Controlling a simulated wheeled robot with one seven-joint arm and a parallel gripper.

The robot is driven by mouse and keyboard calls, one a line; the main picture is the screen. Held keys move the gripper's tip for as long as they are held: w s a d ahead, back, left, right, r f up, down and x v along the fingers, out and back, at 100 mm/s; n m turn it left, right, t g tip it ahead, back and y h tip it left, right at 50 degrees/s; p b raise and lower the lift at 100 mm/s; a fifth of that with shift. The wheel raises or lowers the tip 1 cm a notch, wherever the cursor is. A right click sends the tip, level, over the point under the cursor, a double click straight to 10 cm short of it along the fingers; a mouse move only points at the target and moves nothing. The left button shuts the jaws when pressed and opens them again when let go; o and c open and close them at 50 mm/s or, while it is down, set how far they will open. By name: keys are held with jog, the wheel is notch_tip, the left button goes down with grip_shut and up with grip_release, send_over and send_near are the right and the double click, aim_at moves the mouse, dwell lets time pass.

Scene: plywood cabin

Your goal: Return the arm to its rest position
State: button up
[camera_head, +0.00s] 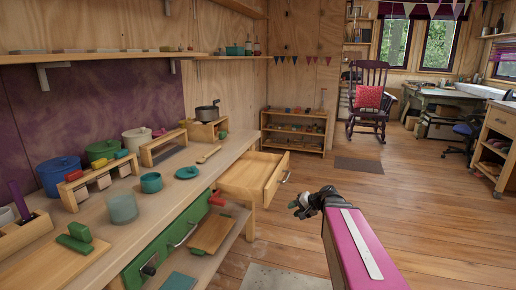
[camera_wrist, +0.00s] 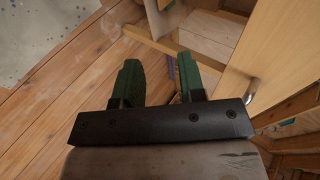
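My gripper (camera_head: 299,207) is above the floor in the head view, just right of a pulled-out wooden drawer (camera_head: 274,182). My pink arm link reaches in from the lower right. In the wrist view my gripper (camera_wrist: 161,68) shows two green fingers set well apart, with nothing held between them. The drawer also shows in the wrist view, with its front panel (camera_wrist: 268,55) and metal handle to the right of the fingers. The fingers look apart from the drawer, though the exact distance is hard to tell.
A workbench (camera_head: 175,170) with pots, cups and wooden racks runs along the left. A low shelf (camera_head: 297,130) stands behind the drawer. A rocking chair (camera_head: 369,100) and a desk are at the back. A cart (camera_head: 497,130) stands at right. The middle floor (camera_head: 430,200) is clear.

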jog(key=s+d+f+n+g+h, duration=0.1)
jog(key=s+f+n+g+h, duration=0.3)
jog(key=s+f+h, duration=0.4)
jog(key=s+f+g, duration=0.1)
jog(key=s+f, duration=0.1)
jog(key=s, duration=0.3)
jog(key=shift+f+g+h, duration=0.25)
jog(key=shift+g+h, duration=0.05)
jog(key=shift+h, duration=0.1)
dwell(0.4)
